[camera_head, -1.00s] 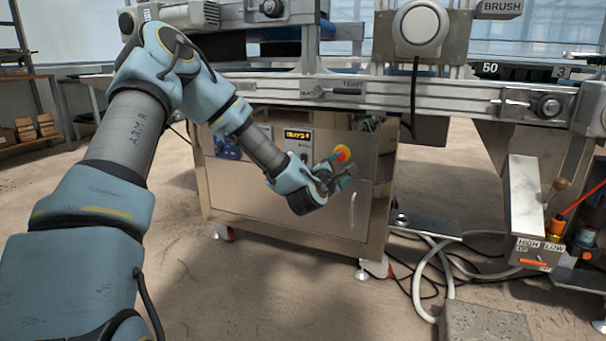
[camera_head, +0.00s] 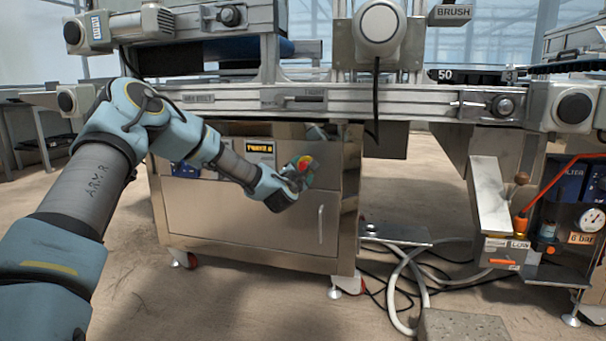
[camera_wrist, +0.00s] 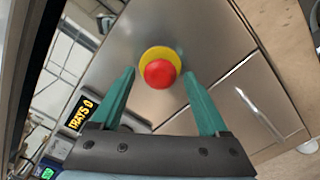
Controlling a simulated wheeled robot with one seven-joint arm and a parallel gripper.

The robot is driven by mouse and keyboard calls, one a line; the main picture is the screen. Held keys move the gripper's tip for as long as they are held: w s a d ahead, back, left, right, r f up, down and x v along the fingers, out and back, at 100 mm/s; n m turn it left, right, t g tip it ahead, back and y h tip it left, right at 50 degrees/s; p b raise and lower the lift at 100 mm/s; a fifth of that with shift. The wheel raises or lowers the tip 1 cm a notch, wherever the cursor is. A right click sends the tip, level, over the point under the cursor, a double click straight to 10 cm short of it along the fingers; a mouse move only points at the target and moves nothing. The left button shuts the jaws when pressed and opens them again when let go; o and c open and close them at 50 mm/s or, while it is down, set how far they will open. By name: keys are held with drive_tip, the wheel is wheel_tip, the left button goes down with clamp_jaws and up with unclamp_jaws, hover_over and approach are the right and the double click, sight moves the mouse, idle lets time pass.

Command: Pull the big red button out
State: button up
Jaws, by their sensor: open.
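The big red button (camera_wrist: 160,73) sits on a yellow collar (camera_wrist: 174,54) on the steel cabinet front. In the wrist view it lies between and a little beyond the fingertips of my gripper (camera_wrist: 158,85), which is open with teal fingers spread on either side. I cannot tell whether a finger touches the button. In the head view the red button (camera_head: 304,162) shows at the end of my arm, partly hidden by my gripper (camera_head: 303,172).
The cabinet (camera_head: 240,215) has a display (camera_head: 260,148) left of the button and a vertical handle (camera_head: 320,224) below right. A conveyor frame (camera_head: 400,102) runs above. Hoses (camera_head: 405,290) and a concrete block (camera_head: 463,326) lie on the floor at right.

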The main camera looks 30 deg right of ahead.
drive_tip(key=shift+w+d, duration=0.15)
clamp_jaws()
idle(0.6)
